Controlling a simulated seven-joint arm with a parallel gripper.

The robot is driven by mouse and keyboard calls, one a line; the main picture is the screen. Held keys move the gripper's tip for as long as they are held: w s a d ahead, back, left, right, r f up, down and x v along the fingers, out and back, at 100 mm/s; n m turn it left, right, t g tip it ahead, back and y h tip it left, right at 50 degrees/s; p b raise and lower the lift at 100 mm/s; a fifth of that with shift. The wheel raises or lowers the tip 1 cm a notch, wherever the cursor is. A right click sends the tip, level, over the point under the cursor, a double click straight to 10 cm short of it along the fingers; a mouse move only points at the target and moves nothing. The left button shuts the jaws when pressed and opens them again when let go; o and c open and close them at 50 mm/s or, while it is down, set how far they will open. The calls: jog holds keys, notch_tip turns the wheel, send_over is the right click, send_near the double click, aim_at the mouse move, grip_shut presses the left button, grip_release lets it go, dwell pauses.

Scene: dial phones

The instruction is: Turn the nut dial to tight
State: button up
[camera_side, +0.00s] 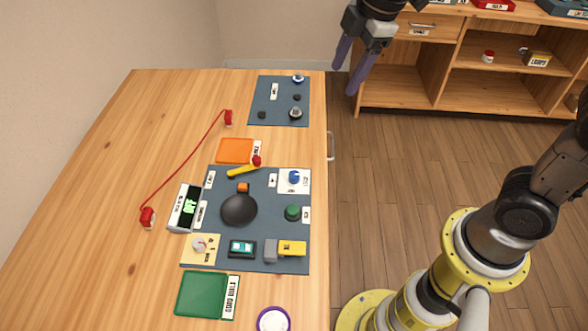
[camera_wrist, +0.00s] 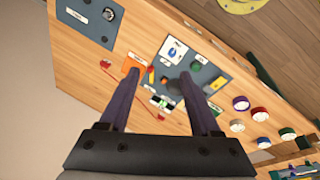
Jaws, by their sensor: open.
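My gripper (camera_side: 343,80) is open and empty, held high near the far right end of the table. Its fingers also frame the wrist view (camera_wrist: 159,74). I cannot tell which dial is the nut dial, as the labels are too small to read. A blue dial (camera_side: 294,177) sits on a white plate on the larger grey mat, and also shows in the wrist view (camera_wrist: 173,50). A pale dial (camera_side: 199,246) with a red mark sits on a yellow plate. Metallic knobs (camera_side: 295,112) stand on the smaller far mat. My gripper touches none of these.
The larger mat (camera_side: 222,180) also holds a black dome (camera_side: 239,209), a green button (camera_side: 292,212) and a yellow block (camera_side: 292,248). An orange tray (camera_side: 234,151), a green tray (camera_side: 201,295) and a red cord (camera_side: 184,160) lie nearby. The table's left side is clear.

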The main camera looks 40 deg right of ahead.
jog(key=w+a+f+n+g, duration=0.2)
jog(key=w+a+f, duration=0.35)
jog(key=f, duration=0.25)
jog(key=n+g, duration=0.1)
send_near(294, 174)
jog(key=shift+h, duration=0.3)
jog(key=f, duration=0.8)
jog(key=shift+w+a+f, duration=0.1)
jog(key=shift+a+f, duration=0.2)
jog(key=shift+f, duration=0.05)
grip_shut()
